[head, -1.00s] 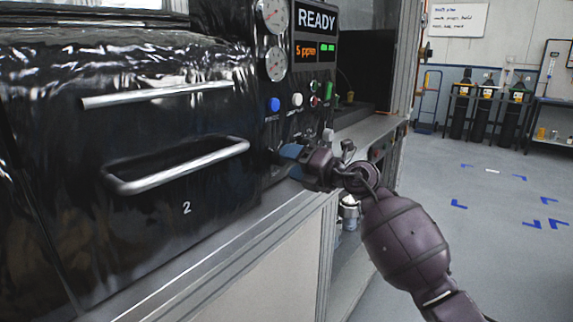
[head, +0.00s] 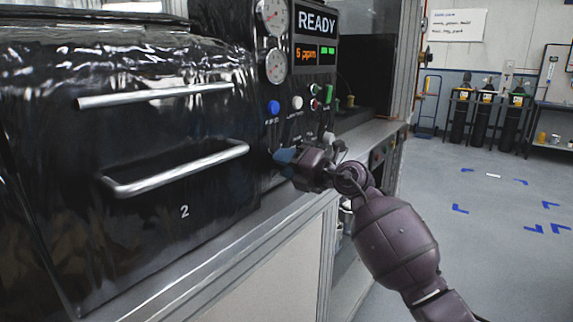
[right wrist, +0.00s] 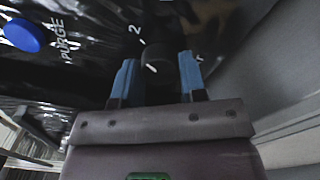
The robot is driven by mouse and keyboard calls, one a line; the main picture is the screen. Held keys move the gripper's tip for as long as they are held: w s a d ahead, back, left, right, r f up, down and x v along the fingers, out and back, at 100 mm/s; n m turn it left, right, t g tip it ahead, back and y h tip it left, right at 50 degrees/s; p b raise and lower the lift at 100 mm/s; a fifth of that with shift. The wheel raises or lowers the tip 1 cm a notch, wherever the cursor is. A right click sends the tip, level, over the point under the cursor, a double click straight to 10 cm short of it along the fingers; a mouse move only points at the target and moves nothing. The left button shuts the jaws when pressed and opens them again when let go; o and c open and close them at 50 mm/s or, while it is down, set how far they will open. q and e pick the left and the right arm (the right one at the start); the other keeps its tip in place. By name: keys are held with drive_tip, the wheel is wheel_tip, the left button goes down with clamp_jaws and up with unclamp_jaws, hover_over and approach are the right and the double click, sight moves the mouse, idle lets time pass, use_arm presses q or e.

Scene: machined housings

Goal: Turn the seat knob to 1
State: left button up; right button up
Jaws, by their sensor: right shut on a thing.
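The dark round seat knob (right wrist: 155,57) with a short white pointer line shows in the right wrist view, between the two blue fingertips of my right gripper (right wrist: 160,76). A white "2" is printed on the black panel to its upper left, and a small white mark that I cannot read surely lies to its right. In the head view my right gripper (head: 284,156) is at the lower part of the control panel (head: 285,100), shut on the knob, which its fingers hide there. My left gripper is not in view.
A blue button (head: 273,107) marked PURGE in the right wrist view and a white button (head: 297,102) sit above the gripper. A drawer handle (head: 180,170) juts out at the left. A metal ledge (head: 220,255) runs below; open floor lies to the right.

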drive_tip(key=shift+n, duration=0.3)
drive_tip(key=shift+r+n, duration=0.1)
drive_tip(key=shift+n, duration=0.5)
drive_tip(key=shift+n+p, duration=0.4)
drive_tip(key=shift+n, duration=0.4)
drive_tip(key=n, duration=0.5)
drive_tip(key=shift+n, duration=1.8)
drive_tip(key=o, duration=0.9)
